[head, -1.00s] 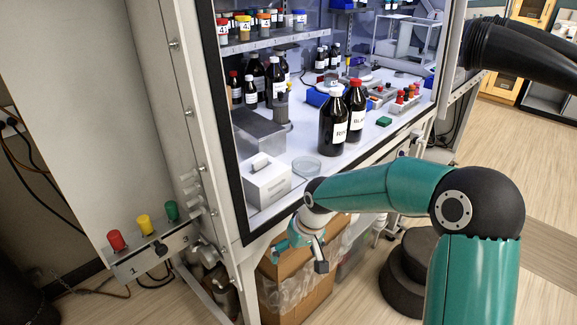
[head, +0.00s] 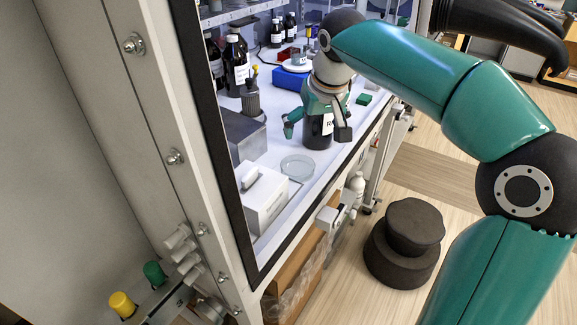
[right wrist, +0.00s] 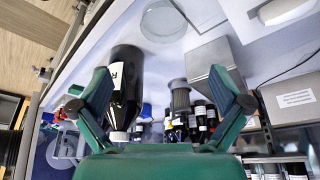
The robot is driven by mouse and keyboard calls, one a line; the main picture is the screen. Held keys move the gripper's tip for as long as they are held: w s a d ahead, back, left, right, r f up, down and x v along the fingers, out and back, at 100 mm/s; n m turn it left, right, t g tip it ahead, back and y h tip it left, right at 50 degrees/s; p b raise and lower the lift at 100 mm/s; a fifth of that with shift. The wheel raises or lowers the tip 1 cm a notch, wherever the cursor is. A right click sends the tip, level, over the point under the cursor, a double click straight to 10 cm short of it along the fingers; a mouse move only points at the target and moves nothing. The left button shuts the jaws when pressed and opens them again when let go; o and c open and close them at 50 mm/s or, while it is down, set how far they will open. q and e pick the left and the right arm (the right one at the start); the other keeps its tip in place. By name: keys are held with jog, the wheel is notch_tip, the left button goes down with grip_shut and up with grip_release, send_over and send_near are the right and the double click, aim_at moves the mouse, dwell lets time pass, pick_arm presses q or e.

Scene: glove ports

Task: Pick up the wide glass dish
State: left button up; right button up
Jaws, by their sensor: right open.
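The wide glass dish (head: 297,167), clear, round and shallow, lies on the white work surface (head: 318,180) near its front edge. In the right wrist view the dish (right wrist: 163,22) is at the top, beyond the fingertips. My right gripper (head: 317,129) is open and empty above the surface, behind and to the right of the dish in the head view, and apart from it. Its fingers also frame the right wrist view (right wrist: 160,84). My left gripper is in neither current view.
A dark labelled bottle (head: 318,143) stands behind my right gripper, partly hidden by it. The cabinet's dark frame edge (head: 222,170) is at the left.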

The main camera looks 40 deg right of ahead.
send_near(297, 168)
jog(key=shift+w+d+f, duration=0.15)
jog(key=shift+f, duration=0.4)
jog(key=shift+x, duration=2.95)
jog(key=c, duration=0.8)
jog(key=shift+w+r, duration=0.1)
jog(key=shift+c, duration=0.2)
